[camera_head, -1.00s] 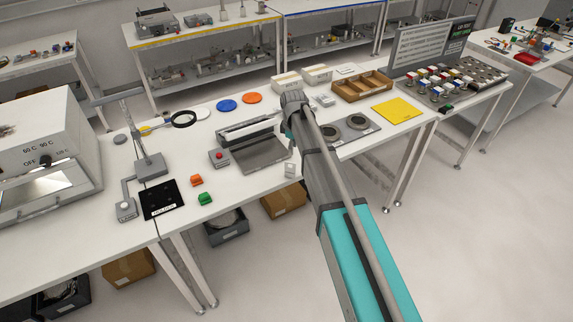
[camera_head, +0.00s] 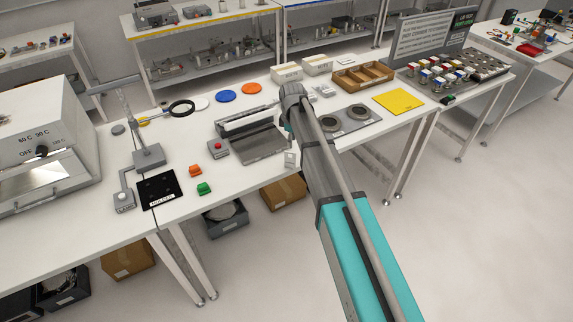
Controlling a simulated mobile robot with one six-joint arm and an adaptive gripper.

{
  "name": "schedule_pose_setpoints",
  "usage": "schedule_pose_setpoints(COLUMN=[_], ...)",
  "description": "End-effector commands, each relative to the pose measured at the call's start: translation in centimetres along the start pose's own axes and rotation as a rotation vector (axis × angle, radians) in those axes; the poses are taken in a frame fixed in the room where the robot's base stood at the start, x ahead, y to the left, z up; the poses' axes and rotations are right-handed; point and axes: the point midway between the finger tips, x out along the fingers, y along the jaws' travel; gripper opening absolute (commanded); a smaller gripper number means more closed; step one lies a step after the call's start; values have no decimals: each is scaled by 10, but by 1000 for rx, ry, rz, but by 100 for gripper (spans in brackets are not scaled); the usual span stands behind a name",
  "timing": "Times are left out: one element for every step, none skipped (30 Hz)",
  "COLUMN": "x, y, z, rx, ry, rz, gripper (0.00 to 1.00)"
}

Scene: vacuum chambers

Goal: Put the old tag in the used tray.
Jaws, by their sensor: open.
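Two small cream trays with labels stand at the back of the long white bench, a left one (camera_head: 287,73) and a right one (camera_head: 317,67). Their labels are too small to read, so I cannot tell which is the used tray. A small pale tag-like piece (camera_head: 290,159) lies near the bench's front edge, just left of my arm. I cannot tell whether it is the old tag. My arm reaches over the bench with its wrist just in front of the trays. My gripper's fingers are hidden behind the wrist.
Left of my arm are a grey sealer-like device (camera_head: 250,138), orange (camera_head: 195,170) and green (camera_head: 204,188) pieces, a black holder pad (camera_head: 160,188) and a magnifier (camera_head: 182,108). Right are a plate with two round dishes (camera_head: 345,122), a wooden box (camera_head: 363,78) and a yellow mat (camera_head: 399,101).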

Motion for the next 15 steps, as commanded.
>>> schedule_pose_setpoints(x=[8,10,13,16,18,21,23,26,28,31,33,36,38,41,44], y=[0,0,0,0,0,0,0,0,0,0,0,0,0,0,0], z=[0,0,0,0,0,0,0,0,0,0,0,0,0,0,0], rx=[0,0,0,0,0,0,0,0,0,0,0,0,0,0,0], ry=[0,0,0,0,0,0,0,0,0,0,0,0,0,0,0], rz=[0,0,0,0,0,0,0,0,0,0,0,0,0,0,0], gripper=[49,49,49,49,49,49,49,49,49,49,49,49,49,49,49])
